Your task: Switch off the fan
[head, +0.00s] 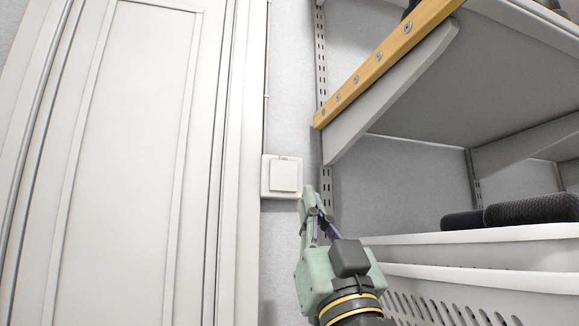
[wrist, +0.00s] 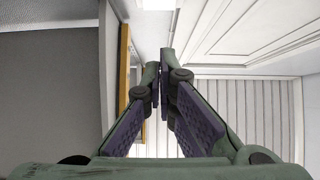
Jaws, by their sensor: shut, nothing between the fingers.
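A white square wall switch (head: 285,176) is on the wall between the white door and the shelf upright in the head view. No fan shows in either view, so I cannot tell whether this switch belongs to it. My gripper (head: 308,192) points up, its tip just right of and slightly below the middle of the switch. I cannot tell whether it touches the plate. In the wrist view my gripper (wrist: 160,72) has its fingertips together with nothing between them. The switch cannot be made out in the wrist view.
A white panelled door (head: 130,150) fills the left. A grey shelf with a wooden front strip (head: 385,58) juts out above and right of my gripper. White baskets (head: 480,240) with dark rolled items (head: 530,208) are at the right.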

